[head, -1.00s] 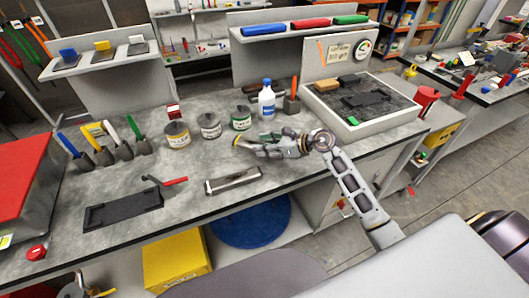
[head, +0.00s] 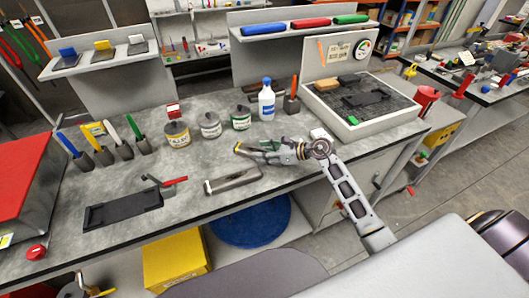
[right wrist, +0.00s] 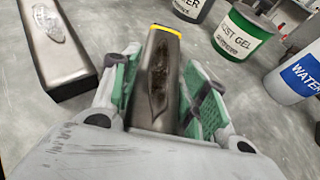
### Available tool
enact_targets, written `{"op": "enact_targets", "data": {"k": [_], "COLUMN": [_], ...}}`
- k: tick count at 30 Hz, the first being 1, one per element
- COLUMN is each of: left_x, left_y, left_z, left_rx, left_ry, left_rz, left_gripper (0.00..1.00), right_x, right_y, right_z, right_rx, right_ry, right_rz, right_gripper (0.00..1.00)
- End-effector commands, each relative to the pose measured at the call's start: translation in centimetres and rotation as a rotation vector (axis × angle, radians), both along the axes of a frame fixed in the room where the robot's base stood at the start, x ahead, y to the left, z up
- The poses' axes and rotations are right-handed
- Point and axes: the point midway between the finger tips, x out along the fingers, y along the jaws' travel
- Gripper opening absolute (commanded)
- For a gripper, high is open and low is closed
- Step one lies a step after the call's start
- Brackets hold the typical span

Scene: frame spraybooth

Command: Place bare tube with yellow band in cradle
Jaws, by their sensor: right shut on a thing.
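My right gripper (head: 268,151) is shut on a bare metal tube (right wrist: 160,75) with a yellow band at its far end. The green finger pads press on both sides of the tube, and the gripper hides its near end. In the head view the yellow-banded end (head: 238,147) points left, over the bench behind a second bare tube (head: 232,181). I cannot tell how high it is held. A black tray-like fixture with a red-handled clamp, which looks like the cradle (head: 122,211), lies empty at the front left of the bench. My left gripper is not in view.
The second tube also shows in the right wrist view (right wrist: 55,55). Several cans, including a green-labelled one (head: 241,118), and a white bottle (head: 267,100) stand behind the gripper. Brushes (head: 103,154) stand at the left. The bench between the cradle and second tube is mostly clear.

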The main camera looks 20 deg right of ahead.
Motion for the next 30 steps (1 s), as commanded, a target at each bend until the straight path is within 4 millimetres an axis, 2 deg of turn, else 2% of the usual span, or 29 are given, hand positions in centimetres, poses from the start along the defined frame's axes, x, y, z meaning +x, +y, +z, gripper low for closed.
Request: {"op": "enact_targets", "data": {"k": [1, 6, 22, 30], "left_x": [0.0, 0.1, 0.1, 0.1], "left_y": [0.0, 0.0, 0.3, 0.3], "left_z": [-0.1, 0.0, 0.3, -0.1], "left_rx": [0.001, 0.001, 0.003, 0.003], "left_ry": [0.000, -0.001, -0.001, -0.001], "left_rz": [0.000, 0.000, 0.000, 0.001], "left_gripper": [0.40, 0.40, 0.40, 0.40], "right_x": [0.0, 0.0, 0.0, -1.7], "right_y": [0.0, 0.0, 0.0, -1.8], "right_z": [-0.1, -0.1, 0.3, 1.0], "right_rx": [-0.001, 0.000, 0.001, -0.002], "right_ry": [0.001, 0.000, 0.001, 0.002], "right_rz": [0.000, 0.000, 0.001, 0.000], "right_gripper": [0.46, 0.66, 0.66, 0.66]}}
